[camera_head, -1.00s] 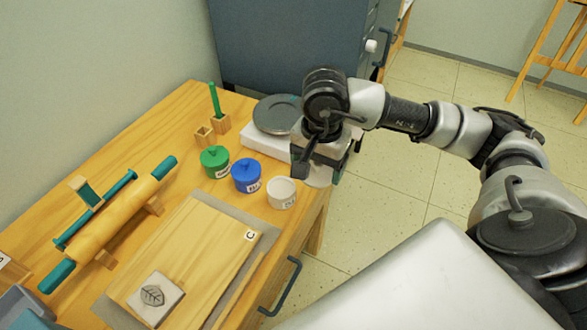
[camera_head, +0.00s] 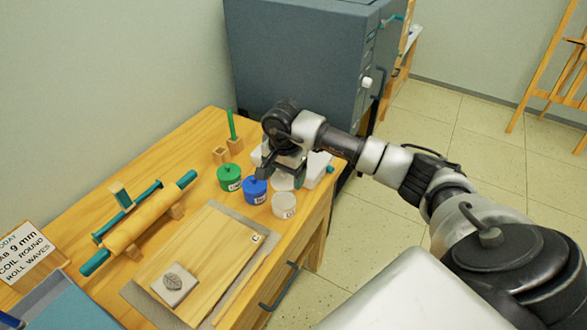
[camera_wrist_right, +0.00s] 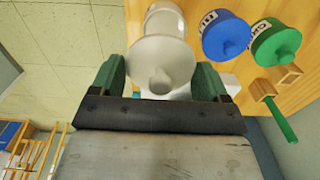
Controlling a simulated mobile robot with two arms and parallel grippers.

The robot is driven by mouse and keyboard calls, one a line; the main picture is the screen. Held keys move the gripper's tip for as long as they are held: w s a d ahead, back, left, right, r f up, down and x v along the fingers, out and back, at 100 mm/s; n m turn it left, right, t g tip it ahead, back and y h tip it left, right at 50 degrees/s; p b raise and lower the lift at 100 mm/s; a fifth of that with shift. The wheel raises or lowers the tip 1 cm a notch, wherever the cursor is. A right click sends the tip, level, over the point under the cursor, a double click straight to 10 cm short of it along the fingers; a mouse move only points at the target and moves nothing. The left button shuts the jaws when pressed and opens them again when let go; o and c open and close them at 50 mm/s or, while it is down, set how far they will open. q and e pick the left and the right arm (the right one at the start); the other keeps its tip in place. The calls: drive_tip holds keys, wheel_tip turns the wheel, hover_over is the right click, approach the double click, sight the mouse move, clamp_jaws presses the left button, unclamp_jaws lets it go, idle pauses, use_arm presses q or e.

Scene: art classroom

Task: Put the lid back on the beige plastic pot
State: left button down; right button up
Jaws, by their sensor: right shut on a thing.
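The beige pot (camera_head: 284,205) stands open at the table's right edge, with a label on its side. It also shows in the right wrist view (camera_wrist_right: 165,20), partly behind the lid. The pale round lid (camera_head: 284,182) is held by my right gripper (camera_head: 277,175); its knob points toward the wrist camera. In the wrist view the lid (camera_wrist_right: 160,58) lies between the green fingers of the right gripper (camera_wrist_right: 160,72), in line with the pot. The lid appears above the pot and apart from it; the exact gap is unclear. My left gripper is not in view.
A blue pot (camera_head: 255,191) and a green pot (camera_head: 230,178) stand left of the beige pot. A white scale (camera_head: 318,168) is behind the gripper. A wooden board (camera_head: 215,250) with a leaf tile (camera_head: 174,284) lies in front. A rolling pin (camera_head: 140,225) is at left.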

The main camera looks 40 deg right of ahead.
drive_tip(key=shift+w+a+f, duration=0.15)
drive_tip(key=shift+f, duration=0.25)
drive_tip(key=shift+w+f, duration=0.15)
drive_tip(key=shift+f, duration=0.4)
drive_tip(key=shift+f+b, duration=0.3)
drive_tip(key=shift+b, duration=0.1)
drive_tip(key=shift+f, duration=0.4)
drive_tip(key=shift+f+b, duration=0.7)
drive_tip(key=shift+f, duration=0.05)
wheel_tip(320, 180, down, 2)
drive_tip(key=shift+f+b, duration=0.1)
drive_tip(key=shift+b, duration=0.8)
drive_tip(key=shift+f, duration=0.15)
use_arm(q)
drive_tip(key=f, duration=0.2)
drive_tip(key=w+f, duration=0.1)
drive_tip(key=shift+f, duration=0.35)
